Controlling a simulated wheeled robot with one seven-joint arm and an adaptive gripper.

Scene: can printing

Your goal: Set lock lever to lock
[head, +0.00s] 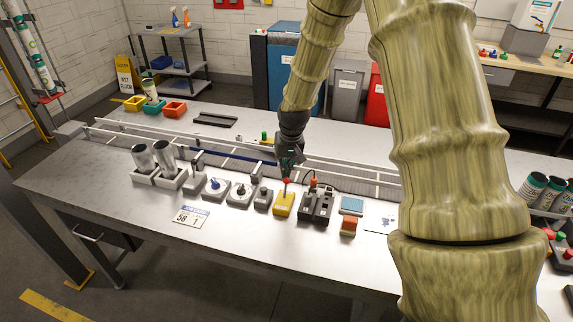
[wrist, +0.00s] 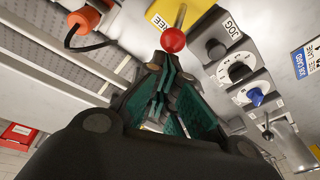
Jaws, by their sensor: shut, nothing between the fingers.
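The lock lever is a thin rod with a red ball knob (head: 286,181) on a yellow box (head: 283,206) near the middle of the bench. In the wrist view the red ball (wrist: 172,40) and its rod rise from the yellow box (wrist: 160,14), with a partly hidden label ending in "EE". My gripper (head: 287,168) is above the yellow box, pointing down. In the wrist view my gripper's green fingers (wrist: 168,66) are shut and empty, with their tips close to the red ball. I cannot tell whether they touch it. The lever's exact setting is unclear.
A grey JOG box (head: 263,199) and dial boxes (head: 239,193) stand left of the yellow box. White rails run behind. The bench front is mostly clear.

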